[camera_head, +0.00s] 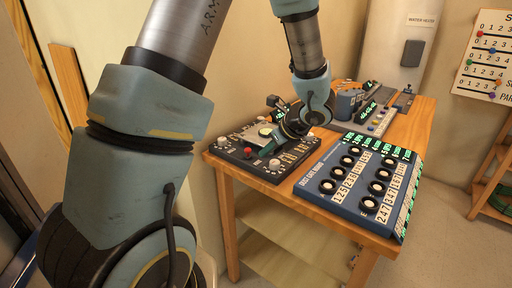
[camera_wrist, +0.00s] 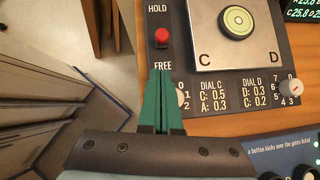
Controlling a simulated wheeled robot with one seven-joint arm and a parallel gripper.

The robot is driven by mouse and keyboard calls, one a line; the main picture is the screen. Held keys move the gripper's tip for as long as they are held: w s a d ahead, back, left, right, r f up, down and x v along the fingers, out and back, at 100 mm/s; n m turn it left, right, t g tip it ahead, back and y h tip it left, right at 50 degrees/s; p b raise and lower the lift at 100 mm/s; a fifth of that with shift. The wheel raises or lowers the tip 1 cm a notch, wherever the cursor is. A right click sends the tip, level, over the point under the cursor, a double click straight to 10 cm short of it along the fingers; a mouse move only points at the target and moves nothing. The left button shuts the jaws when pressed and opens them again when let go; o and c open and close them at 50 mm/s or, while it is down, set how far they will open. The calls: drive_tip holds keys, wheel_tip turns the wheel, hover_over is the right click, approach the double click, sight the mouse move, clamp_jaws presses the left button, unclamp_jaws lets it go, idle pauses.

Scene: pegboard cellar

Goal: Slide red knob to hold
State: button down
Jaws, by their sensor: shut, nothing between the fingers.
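The red knob (camera_wrist: 162,37) stands on a dark panel (camera_wrist: 209,97) in the wrist view, between the printed word HOLD above it and FREE below it. I cannot tell which end of its track it is at. My gripper (camera_wrist: 164,72) has its green fingers pressed together, with the tips just below the FREE label. A small gap shows between tips and knob in the picture; their height over the panel is unclear.
A metal plate (camera_wrist: 203,54) with a round green level (camera_wrist: 238,21) lies right of the knob. White dials (camera_wrist: 290,88) sit on the panel. A blue box of black buttons (camera_head: 327,186) stands to the right on the wooden table (camera_head: 225,168). Open floor lies left of the table.

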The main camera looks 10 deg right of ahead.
sight(246, 150)
drive_tip(key=shift+w+a+f+p, duration=0.25)
drive_tip(key=shift+w+a, duration=0.15)
drive_tip(key=shift+w, duration=0.25)
drive_tip(key=shift+w+a+f+p, duration=0.2)
drive_tip(key=shift+w+a, duration=0.25)
drive_tip(key=shift+w, duration=0.15)
drive_tip(key=shift+w+a+f+p, duration=0.25)
drive_tip(key=shift+w+a, duration=0.15)
drive_tip(key=shift+w, duration=0.25)
drive_tip(key=shift+w+a+f+b, duration=0.1)
drive_tip(key=shift+w+a+b, duration=0.3)
drive_tip(key=shift+w+a, duration=0.95)
